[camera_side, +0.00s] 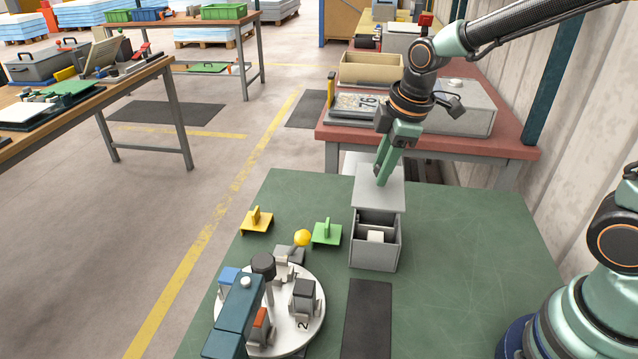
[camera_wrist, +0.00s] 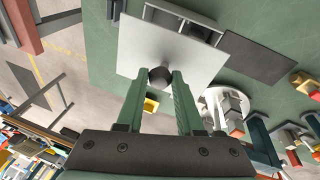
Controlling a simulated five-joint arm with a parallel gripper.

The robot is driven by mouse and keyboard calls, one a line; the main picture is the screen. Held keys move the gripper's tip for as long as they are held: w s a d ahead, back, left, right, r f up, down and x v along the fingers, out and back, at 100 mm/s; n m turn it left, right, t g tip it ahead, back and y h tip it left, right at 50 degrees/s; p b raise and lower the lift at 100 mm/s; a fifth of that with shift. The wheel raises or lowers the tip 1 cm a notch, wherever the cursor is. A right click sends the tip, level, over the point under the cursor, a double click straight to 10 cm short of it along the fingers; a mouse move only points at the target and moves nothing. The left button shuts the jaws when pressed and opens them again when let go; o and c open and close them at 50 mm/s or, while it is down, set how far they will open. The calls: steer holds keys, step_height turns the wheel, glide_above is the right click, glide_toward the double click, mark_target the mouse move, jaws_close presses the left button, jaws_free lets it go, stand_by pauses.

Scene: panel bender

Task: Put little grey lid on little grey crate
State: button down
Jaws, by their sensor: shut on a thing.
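The little grey lid (camera_side: 366,190) is a flat square plate. In the wrist view the lid (camera_wrist: 135,52) has a dark round knob (camera_wrist: 160,77) between my fingers. My gripper (camera_side: 382,182) is shut on the lid's knob; it also shows in the wrist view (camera_wrist: 158,82). The little grey crate (camera_side: 374,257) stands on the green table, its front part open, with a white block (camera_side: 375,236) inside. The lid is over or behind the crate's rear part, off its front. I cannot tell whether they touch. The crate (camera_wrist: 205,22) is partly hidden by the lid in the wrist view.
A green bracket (camera_side: 327,235) and a yellow bracket (camera_side: 256,221) lie left of the crate. A white numbered turntable (camera_side: 314,325) with clamps and a yellow-ball lever (camera_side: 302,238) stands front left. A dark mat (camera_side: 366,320) lies before the crate. The table's right side is clear.

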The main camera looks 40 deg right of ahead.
mark_target(386, 188)
steer(key=shift+s+f, duration=0.25)
steer(key=shift+s, duration=0.05)
steer(key=shift+f, duration=3.05)
steer(key=shift+f, duration=0.35)
steer(key=shift+c, duration=0.7)
jaws_free()
steer(key=shift+r, duration=4.5)
